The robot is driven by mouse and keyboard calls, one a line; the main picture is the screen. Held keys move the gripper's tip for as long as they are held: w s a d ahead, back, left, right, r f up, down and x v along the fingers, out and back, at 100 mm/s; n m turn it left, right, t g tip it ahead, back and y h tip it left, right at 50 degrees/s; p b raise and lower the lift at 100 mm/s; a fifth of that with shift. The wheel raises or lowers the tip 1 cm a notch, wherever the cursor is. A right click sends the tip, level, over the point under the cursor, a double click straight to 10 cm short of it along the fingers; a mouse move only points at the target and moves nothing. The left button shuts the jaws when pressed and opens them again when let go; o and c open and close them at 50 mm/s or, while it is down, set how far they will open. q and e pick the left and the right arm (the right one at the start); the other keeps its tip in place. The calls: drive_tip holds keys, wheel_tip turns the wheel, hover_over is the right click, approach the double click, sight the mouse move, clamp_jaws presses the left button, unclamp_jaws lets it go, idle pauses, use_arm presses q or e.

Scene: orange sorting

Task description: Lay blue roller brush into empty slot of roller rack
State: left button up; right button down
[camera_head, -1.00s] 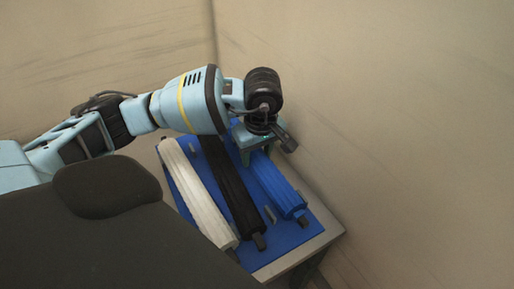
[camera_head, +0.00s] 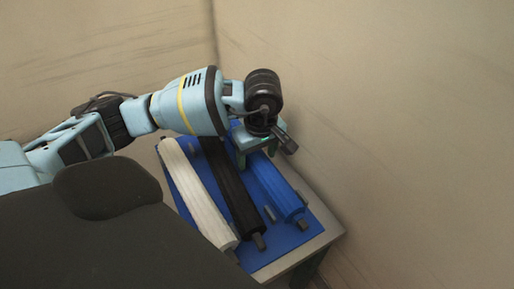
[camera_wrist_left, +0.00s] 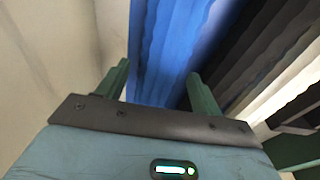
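The blue roller brush (camera_head: 277,190) lies along the right side of the blue roller rack (camera_head: 292,238), its grey end toward the front right. My left gripper (camera_head: 254,156) is over its far end, pointing down. The contact itself is partly hidden by the gripper body. A black roller (camera_head: 231,190) and a white roller (camera_head: 197,190) lie beside it to the left. My right gripper is not in view.
The rack lies on a small pale table (camera_head: 322,236) in a corner, with walls (camera_head: 400,130) close behind and to the right. A short grey peg (camera_head: 270,213) stands between the black and blue rollers. My dark body part covers the lower left.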

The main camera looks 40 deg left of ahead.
use_arm(q)
drive_tip(key=shift+o, duration=0.2)
drive_tip(key=r, duration=0.5)
drive_tip(key=d+r, duration=0.1)
drive_tip(key=r, duration=0.1)
drive_tip(key=shift+s+r, duration=0.2)
drive_tip(key=shift+r, duration=0.15)
drive_tip(key=shift+f, duration=0.1)
